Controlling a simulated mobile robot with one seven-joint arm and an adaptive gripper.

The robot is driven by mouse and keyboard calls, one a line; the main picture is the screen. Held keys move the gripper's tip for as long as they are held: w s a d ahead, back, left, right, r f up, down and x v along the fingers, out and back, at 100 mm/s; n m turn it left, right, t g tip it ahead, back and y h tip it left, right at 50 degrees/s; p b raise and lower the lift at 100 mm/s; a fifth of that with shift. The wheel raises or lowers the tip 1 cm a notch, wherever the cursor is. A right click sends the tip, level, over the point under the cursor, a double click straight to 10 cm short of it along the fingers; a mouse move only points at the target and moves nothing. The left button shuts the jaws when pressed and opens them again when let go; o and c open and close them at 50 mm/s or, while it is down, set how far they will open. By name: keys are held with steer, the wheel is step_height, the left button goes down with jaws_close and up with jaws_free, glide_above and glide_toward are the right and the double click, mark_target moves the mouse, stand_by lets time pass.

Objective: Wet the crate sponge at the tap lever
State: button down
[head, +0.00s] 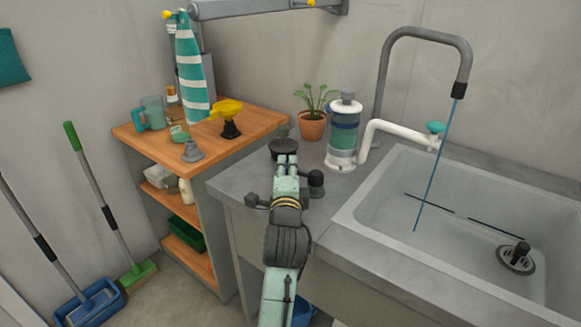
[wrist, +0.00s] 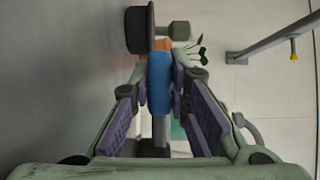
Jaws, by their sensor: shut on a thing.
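My gripper (head: 286,160) is over the near left part of the counter, left of the sink. In the wrist view its purple-padded fingers (wrist: 158,92) are shut on a blue, round-edged block, which looks like the sponge (wrist: 159,82). The sponge is hidden behind my gripper in the head view. The tap (head: 428,32) is a grey arched spout at the sink's back. A thin blue streak like running water (head: 438,160) drops from it into the sink (head: 400,205). A teal knob (head: 436,128), perhaps the lever, tops the white pipe. No crate is identifiable.
A wooden-topped shelf (head: 262,120) holds a yellow-topped item and cups. The sink basin is mostly clear, with a drain plug (head: 516,257).

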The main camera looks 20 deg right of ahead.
steer(key=shift+s+a+n+y, duration=0.2)
steer(key=shift+n+y, duration=0.2)
steer(key=shift+y, duration=0.2)
steer(key=c, duration=1.5)
jaws_free()
steer(key=v, duration=0.7)
steer(key=shift+s+a+f, duration=0.1)
steer(key=shift+s, duration=0.15)
